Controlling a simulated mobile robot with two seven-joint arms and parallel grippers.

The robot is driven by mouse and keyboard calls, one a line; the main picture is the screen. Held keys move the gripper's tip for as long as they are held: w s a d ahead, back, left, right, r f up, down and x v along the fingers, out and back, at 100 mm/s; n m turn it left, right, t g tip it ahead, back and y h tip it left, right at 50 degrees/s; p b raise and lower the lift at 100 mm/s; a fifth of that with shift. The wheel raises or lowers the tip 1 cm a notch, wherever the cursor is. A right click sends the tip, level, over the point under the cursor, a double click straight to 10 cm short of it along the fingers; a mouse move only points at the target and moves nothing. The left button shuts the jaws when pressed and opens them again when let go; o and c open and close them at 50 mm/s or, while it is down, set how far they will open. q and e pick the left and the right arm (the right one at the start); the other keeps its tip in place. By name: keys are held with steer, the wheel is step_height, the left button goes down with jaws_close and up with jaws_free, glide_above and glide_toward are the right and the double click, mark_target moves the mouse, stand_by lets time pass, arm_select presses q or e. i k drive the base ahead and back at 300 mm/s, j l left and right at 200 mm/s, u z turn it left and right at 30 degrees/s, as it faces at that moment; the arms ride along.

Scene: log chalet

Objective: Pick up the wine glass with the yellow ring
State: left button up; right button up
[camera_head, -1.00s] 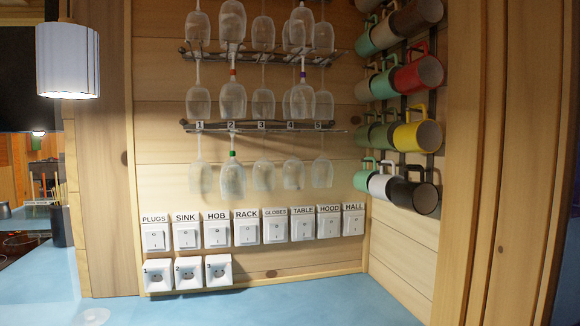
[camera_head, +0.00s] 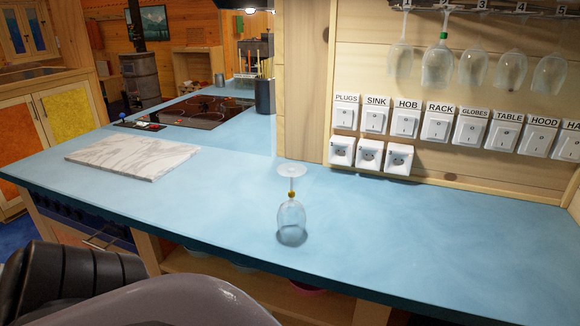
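The wine glass with the yellow ring (camera_head: 291,213) stands upside down on the blue counter, bowl down and foot up. The yellow ring is on its stem, just above the bowl. It stands alone near the counter's front edge, right of the marble board. Neither gripper is in view. A dark, blurred part of my own body fills the lower left corner.
The blue counter (camera_head: 420,235) is clear right of the glass. A marble board (camera_head: 133,152) lies to the left, with a hob (camera_head: 195,112) and a dark utensil pot (camera_head: 264,97) behind. Hanging glasses (camera_head: 437,66), switches (camera_head: 436,124) and sockets (camera_head: 369,156) line the wall.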

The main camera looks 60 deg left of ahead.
mark_target(291, 216)
steer(key=u, duration=1.7)
